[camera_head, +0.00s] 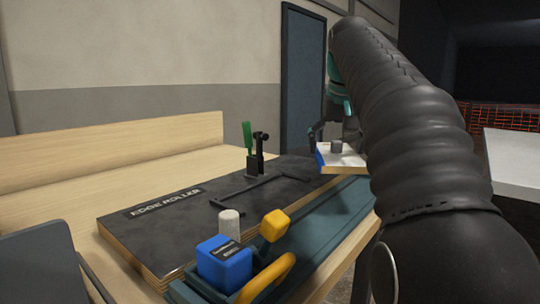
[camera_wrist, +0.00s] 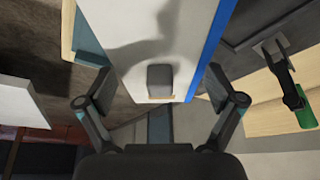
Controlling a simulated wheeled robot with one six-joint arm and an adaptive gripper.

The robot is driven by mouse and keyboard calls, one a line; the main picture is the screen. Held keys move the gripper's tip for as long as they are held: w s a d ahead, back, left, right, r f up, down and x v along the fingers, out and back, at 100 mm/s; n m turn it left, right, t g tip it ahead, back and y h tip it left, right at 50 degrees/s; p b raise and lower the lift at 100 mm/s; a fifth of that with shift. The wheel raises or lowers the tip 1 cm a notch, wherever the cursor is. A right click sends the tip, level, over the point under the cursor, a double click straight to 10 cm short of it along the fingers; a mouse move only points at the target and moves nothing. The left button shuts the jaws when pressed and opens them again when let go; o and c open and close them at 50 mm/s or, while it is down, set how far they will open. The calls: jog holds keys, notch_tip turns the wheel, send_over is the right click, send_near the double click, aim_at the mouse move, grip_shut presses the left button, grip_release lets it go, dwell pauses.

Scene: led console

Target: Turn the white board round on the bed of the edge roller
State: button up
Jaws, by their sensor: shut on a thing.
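The white board (camera_head: 345,160) is at the far end of the edge roller (camera_head: 160,235), with its blue edge facing left. A grey knob (camera_head: 336,147) stands on its top. In the wrist view the board (camera_wrist: 140,40) shows its blue edge on the right and the knob (camera_wrist: 160,77) near its end. My gripper (camera_wrist: 160,88) is shut on the board, one finger along each side. My arm hides part of the board in the head view. I cannot tell whether the board touches the teal bed (camera_head: 325,207).
A clamp with a green handle (camera_head: 247,135) stands on the dark panel. At the near end are a blue block (camera_head: 224,262), a pale roller (camera_head: 229,225), a yellow knob (camera_head: 275,225) and a yellow handle (camera_head: 268,280). A white surface (camera_head: 515,165) is at right.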

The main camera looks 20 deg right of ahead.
aim_at(275, 192)
jog(key=a+m, duration=0.2)
jog(key=a, duration=0.3)
jog(key=a+m+g+h, duration=0.1)
jog(key=a+m, duration=0.1)
jog(key=a, duration=0.3)
jog(key=a+f+m+h, duration=0.1)
jog(key=a+m, duration=0.2)
jog(key=a, duration=0.1)
jog(key=shift+s+a+g, duration=0.3)
jog(key=shift+s+a, duration=0.1)
jog(key=shift+a, duration=0.1)
jog(key=shift+f+b, duration=0.7)
jog(key=shift+f, duration=0.55)
jog(key=shift+s+f+b, duration=0.1)
jog(key=shift+f+b, duration=0.5)
jog(key=shift+f, duration=0.55)
dwell(0.5)
jog(key=o, duration=1.1)
jog(key=shift+a+r, duration=0.1)
